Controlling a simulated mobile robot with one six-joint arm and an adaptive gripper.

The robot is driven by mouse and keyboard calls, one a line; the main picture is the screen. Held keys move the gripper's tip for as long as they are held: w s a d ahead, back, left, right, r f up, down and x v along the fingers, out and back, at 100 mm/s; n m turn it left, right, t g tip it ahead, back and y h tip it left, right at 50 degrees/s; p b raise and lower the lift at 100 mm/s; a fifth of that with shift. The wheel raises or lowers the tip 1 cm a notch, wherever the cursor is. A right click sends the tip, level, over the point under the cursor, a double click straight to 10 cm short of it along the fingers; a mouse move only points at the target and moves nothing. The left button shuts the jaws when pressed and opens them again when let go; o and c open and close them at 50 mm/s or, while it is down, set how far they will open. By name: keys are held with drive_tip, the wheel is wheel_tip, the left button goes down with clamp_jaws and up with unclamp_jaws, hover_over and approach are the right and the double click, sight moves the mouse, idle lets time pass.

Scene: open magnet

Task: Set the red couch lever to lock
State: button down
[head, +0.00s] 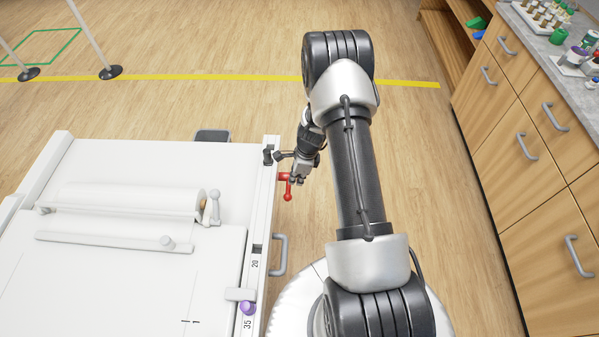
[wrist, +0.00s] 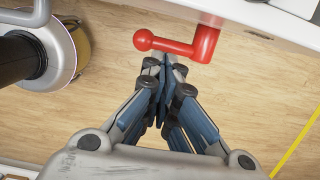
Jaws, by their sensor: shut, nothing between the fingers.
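The red couch lever (head: 287,188) sticks out from the right side of the white couch (head: 120,165), near its far end. In the wrist view the lever (wrist: 178,46) has a round knob at the left and a thick red hub at the right, where it joins the couch side. My gripper (wrist: 166,62) is shut and empty, with its fingertips just below the lever's arm in that view. Whether the tips touch the lever, I cannot tell. In the head view my gripper (head: 297,180) is beside the lever at the couch edge.
A grey side handle (head: 280,254) and a purple knob (head: 247,308) are on the couch's near right side. Wooden drawers (head: 530,150) with a cluttered counter stand at the right. Posts (head: 95,40) stand at the back left. Floor between couch and drawers is clear apart from my body.

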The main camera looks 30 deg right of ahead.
drive_tip(key=shift+w+a+f+b, duration=0.1)
drive_tip(key=shift+a+f+b, duration=0.05)
drive_tip(key=shift+f, duration=0.6)
drive_tip(key=shift+w+a+f+b, duration=0.1)
drive_tip(key=shift+f+b, duration=0.1)
drive_tip(key=shift+f, duration=0.55)
drive_tip(key=shift+w+a+f+b, duration=0.1)
drive_tip(key=shift+a+f+b, duration=0.05)
drive_tip(key=shift+f, duration=0.6)
drive_tip(key=shift+f+b, duration=0.1)
drive_tip(key=shift+b, duration=0.2)
